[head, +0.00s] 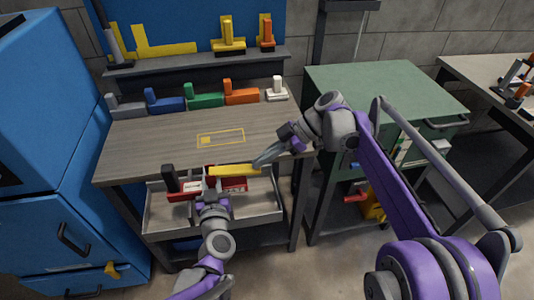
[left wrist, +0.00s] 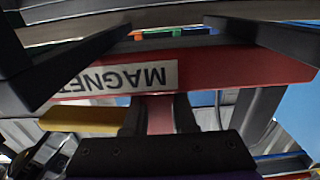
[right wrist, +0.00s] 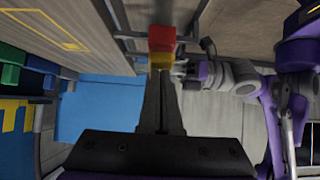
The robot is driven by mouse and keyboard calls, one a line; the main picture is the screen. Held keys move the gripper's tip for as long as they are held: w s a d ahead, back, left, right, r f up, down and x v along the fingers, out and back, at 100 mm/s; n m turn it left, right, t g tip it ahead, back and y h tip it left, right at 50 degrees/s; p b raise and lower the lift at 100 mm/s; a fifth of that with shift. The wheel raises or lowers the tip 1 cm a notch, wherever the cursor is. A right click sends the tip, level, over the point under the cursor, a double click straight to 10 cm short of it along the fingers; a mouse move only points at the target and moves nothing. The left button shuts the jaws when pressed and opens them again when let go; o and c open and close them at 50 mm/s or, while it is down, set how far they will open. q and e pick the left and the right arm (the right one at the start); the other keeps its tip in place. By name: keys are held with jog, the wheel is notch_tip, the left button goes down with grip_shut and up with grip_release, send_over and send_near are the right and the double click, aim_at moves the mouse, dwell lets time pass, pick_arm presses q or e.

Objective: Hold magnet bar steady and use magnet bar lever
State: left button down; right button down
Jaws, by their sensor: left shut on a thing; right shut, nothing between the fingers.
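The magnet bar (head: 235,184) is red with a white label and sits over the open drawer under the wooden workbench. Its yellow lever (head: 235,170) runs along it toward the right. My left gripper (head: 211,182) is shut on the magnet bar. The left wrist view shows a red part (left wrist: 160,113) between the fingers, and the label reads "MAGNET" upside down. My right gripper (head: 257,164) is shut and empty, with its tips close to the lever's right end.
The workbench (head: 130,140) carries a yellow outline and a row of coloured blocks (head: 204,96) at its back. The drawer (head: 267,210) is pulled out below. A blue cabinet (head: 50,150) stands left, and a green cart (head: 385,90) right.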

jog(key=a+r+v, duration=0.1)
jog(key=r+v, duration=0.1)
jog(key=v, duration=1.1)
jog(key=shift+s+a, duration=0.2)
jog(key=shift+a, duration=0.15)
pick_arm(q)
jog(key=c, duration=0.7)
grip_release()
jog(key=shift+o, duration=0.2)
